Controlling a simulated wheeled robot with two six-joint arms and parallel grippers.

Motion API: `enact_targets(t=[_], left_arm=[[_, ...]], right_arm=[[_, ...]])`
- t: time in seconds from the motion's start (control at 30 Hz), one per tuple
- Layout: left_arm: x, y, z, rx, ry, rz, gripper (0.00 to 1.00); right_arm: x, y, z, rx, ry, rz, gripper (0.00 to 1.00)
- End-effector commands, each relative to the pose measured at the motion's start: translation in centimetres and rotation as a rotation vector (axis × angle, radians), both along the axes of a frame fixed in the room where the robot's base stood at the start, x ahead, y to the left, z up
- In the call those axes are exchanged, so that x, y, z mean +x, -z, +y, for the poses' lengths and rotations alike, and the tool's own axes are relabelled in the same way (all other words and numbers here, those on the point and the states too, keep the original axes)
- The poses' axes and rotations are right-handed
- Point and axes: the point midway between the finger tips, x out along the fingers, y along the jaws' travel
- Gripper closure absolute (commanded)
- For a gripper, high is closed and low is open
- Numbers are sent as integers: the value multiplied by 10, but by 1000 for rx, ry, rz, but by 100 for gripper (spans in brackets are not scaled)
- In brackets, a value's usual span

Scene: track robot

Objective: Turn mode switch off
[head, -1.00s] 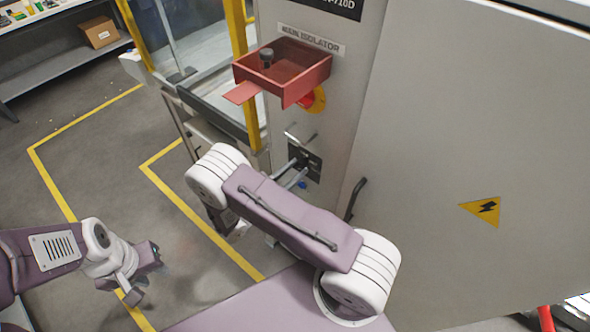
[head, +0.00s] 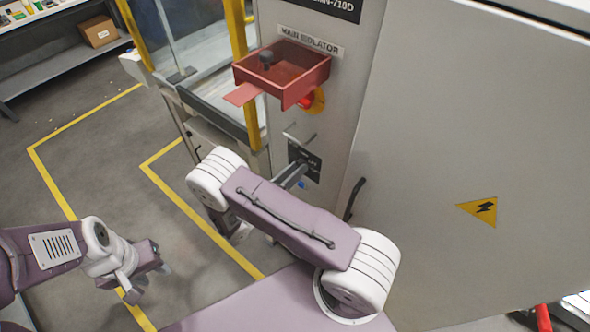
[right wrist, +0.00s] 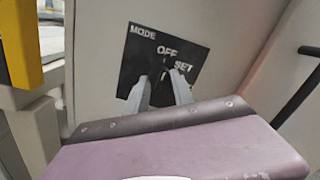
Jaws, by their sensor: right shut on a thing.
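The mode switch's black panel (right wrist: 185,50) is on the grey cabinet front, with the words MODE, OFF and SET readable in the right wrist view. In the head view the same panel (head: 314,165) is partly covered by my right arm. My right gripper (right wrist: 165,80) is at the panel, its two grey fingers shut on the dark switch knob (right wrist: 163,68) from either side. The knob is mostly hidden between the fingertips, and its exact pointing direction is hard to tell. My left gripper (head: 148,280) hangs over the floor at the lower left, fingers apart and empty.
A red box-shaped cover (head: 285,85) and a red-yellow isolator knob (head: 312,101) sit above the panel. A metal handle (head: 300,137) is just above it. A dark door handle (head: 355,198) is to the right. A yellow post (head: 247,90) stands left.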

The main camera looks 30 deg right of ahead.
Motion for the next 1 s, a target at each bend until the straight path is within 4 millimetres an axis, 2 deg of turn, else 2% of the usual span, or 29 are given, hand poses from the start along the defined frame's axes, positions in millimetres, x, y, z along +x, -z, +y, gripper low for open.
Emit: enact_targets(t=[0.67,0.7,0.77,1.0], left_arm=[[0,-1,0,0,0,0,64],[0,-1,0,0,0,0,64],[0,-1,0,0,0,0,64],[0,-1,0,0,0,0,64]], right_arm=[[1,-2,0,-25,-3,50,100],[1,-2,0,-25,-3,50,62],[1,-1,0,-24,-2,50,49],[0,-1,0,-23,-1,51,49]])
